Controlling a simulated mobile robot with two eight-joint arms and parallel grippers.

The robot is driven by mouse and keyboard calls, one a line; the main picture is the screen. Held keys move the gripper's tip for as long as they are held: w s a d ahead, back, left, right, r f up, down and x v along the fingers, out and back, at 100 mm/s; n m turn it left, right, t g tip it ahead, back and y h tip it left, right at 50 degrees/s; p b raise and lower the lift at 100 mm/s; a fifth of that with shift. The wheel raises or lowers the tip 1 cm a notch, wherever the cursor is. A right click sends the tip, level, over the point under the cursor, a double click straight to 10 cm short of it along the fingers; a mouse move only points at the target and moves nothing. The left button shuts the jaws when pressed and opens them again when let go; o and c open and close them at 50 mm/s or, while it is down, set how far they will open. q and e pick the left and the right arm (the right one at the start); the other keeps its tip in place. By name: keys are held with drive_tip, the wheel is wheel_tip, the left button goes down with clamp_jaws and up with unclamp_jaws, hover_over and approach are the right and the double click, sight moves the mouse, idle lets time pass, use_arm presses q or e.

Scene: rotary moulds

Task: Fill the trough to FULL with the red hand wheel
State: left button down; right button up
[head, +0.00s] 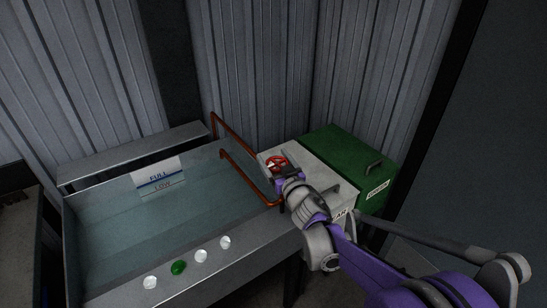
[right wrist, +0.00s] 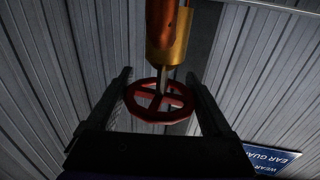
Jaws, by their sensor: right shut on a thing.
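The trough (head: 230,259) holds clear water (head: 140,225). A level plate (head: 158,176) on its back wall reads FULL above LOW. I cannot tell exactly where the water line meets it. My left gripper is not in view.
A copper-coloured pipe (head: 249,176) runs from the valve to over the trough. A green lidded box (head: 345,155) stands to the right. Several round white and green pieces (head: 178,267) line the trough's front ledge. Corrugated walls close off the back.

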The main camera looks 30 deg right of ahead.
drive_tip(key=shift+d+m+h+p, duration=0.1)
drive_tip(key=shift+m+h+p, duration=0.3)
drive_tip(key=shift+h, duration=0.2)
idle(0.3)
drive_tip(key=o, duration=1.1)
drive_tip(key=shift+o, duration=0.2)
drive_tip(key=s+a, duration=0.2)
drive_tip(key=s, duration=0.8)
drive_tip(key=shift+s, duration=0.3)
drive_tip(key=shift+a+r, duration=0.1)
